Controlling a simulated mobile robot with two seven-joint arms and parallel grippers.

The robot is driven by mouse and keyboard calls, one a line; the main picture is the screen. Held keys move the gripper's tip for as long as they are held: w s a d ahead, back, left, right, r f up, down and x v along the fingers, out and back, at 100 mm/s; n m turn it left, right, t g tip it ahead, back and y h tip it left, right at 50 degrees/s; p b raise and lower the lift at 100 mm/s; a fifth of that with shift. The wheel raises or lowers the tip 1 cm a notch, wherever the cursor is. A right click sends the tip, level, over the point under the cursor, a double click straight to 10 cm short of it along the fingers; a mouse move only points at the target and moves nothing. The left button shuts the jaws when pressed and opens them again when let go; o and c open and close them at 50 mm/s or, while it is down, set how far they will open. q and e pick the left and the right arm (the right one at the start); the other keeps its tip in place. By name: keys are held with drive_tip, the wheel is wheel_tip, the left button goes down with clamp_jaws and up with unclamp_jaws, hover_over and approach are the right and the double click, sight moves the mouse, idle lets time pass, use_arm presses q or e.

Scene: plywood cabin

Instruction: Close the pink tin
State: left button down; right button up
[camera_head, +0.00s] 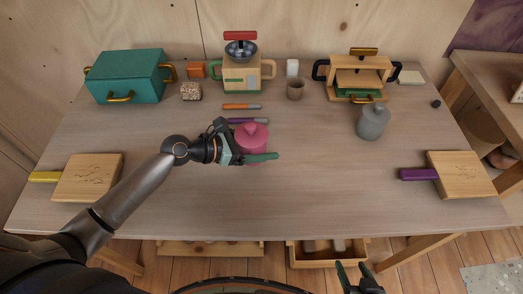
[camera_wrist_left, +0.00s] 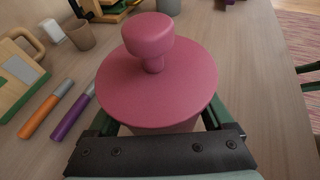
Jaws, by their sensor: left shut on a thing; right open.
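The pink tin (camera_head: 252,134) stands on the table near the middle, with its round knobbed lid (camera_wrist_left: 185,85) on top. In the left wrist view the lid lies over the tin's body (camera_wrist_left: 165,128), of which only a narrow strip shows; I cannot tell whether the lid is fully seated. My left gripper (camera_head: 250,145) is shut on the pink tin, one dark green finger on each side, below the lid's rim. My right gripper (camera_head: 357,279) is open and empty, low in front of the table.
Orange (camera_head: 241,106) and purple (camera_head: 248,121) sticks lie just behind the tin. A house-shaped canister (camera_head: 240,80), a cup (camera_head: 296,91), a teal box (camera_head: 130,77) and a grey jar (camera_head: 373,122) stand farther off. Boards lie left (camera_head: 88,178) and right (camera_head: 463,174). The front middle is clear.

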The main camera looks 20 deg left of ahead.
sight(261, 151)
use_arm(q)
drive_tip(key=f, duration=0.1)
drive_tip(key=f+b, duration=0.1)
drive_tip(key=f, duration=0.1)
drive_tip(key=shift+w+f+b, duration=0.2)
drive_tip(key=shift+f+b, duration=0.1)
unclamp_jaws()
drive_tip(key=shift+f, duration=0.15)
use_arm(e)
drive_tip(key=shift+w+a+f, duration=0.3)
drive_tip(key=shift+a+f, duration=0.15)
use_arm(q)
drive_tip(key=shift+a, duration=0.1)
drive_tip(key=shift+r, duration=0.2)
drive_tip(key=p+v, duration=0.1)
drive_tip(key=v, duration=1.1)
drive_tip(key=shift+s+f, duration=0.1)
use_arm(e)
drive_tip(key=shift+s+d, duration=0.3)
drive_tip(key=shift+d, duration=0.05)
drive_tip(key=shift+w+r, duration=0.1)
drive_tip(key=shift+r, duration=0.05)
